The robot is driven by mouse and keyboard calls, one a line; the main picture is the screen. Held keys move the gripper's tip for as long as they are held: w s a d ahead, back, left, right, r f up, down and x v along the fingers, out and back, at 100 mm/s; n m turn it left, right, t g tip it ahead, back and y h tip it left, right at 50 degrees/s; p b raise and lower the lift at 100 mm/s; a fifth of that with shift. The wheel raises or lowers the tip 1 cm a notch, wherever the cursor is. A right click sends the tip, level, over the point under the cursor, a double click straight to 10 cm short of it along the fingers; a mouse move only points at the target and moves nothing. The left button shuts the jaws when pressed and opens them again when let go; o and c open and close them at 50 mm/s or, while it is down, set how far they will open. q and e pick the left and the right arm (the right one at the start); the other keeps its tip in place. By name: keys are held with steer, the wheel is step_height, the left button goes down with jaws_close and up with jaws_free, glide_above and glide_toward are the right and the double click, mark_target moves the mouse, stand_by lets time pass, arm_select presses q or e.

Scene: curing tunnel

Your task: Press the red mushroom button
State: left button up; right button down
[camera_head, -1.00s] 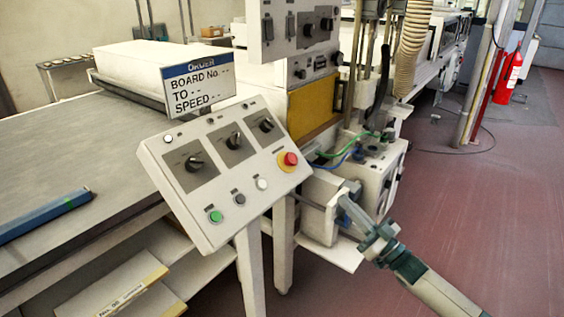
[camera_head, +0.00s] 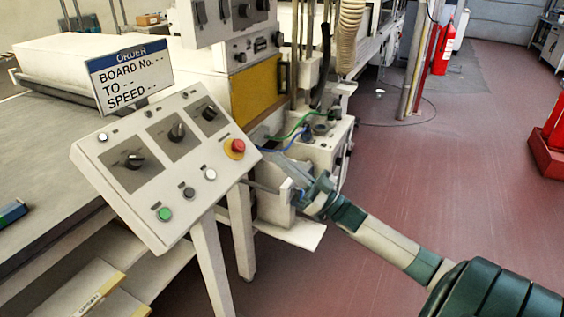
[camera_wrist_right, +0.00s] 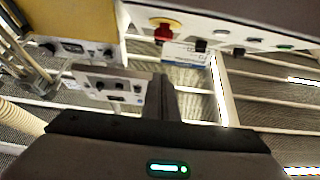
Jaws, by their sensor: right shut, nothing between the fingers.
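The red mushroom button (camera_head: 237,146) sits on a yellow base at the right end of the sloping control panel (camera_head: 122,200). In the right wrist view the red button (camera_wrist_right: 167,28) shows at the top, beyond the fingers. My right gripper (camera_head: 272,160) reaches in from the lower right, its fingers close to the panel's right edge, just right of and slightly below the button. Its fingers look shut and empty; in the wrist view they (camera_wrist_right: 160,80) are dark and together. I see a gap between fingertips and button. My left gripper is out of view.
The panel also carries several black knobs, a green button (camera_head: 164,214), a black and a white button (camera_head: 210,174). An order sign (camera_head: 128,72) stands behind it. Machine housing and hoses are behind my right gripper.

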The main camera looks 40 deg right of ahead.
mark_target(238, 146)
arm_select(q)
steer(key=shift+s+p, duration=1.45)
steer(key=shift+p, duration=0.05)
arm_select(e)
steer(key=shift+w+a+r, duration=0.2)
steer(key=shift+w+a, duration=0.45)
steer(key=shift+w, duration=0.85)
steer(key=shift+w+a+r, duration=0.25)
steer(key=shift+w+a, duration=0.35)
steer(key=shift+w, duration=0.95)
steer(key=shift+w+a+r, duration=0.2)
steer(key=shift+w+a, duration=0.45)
steer(key=shift+w, duration=0.85)
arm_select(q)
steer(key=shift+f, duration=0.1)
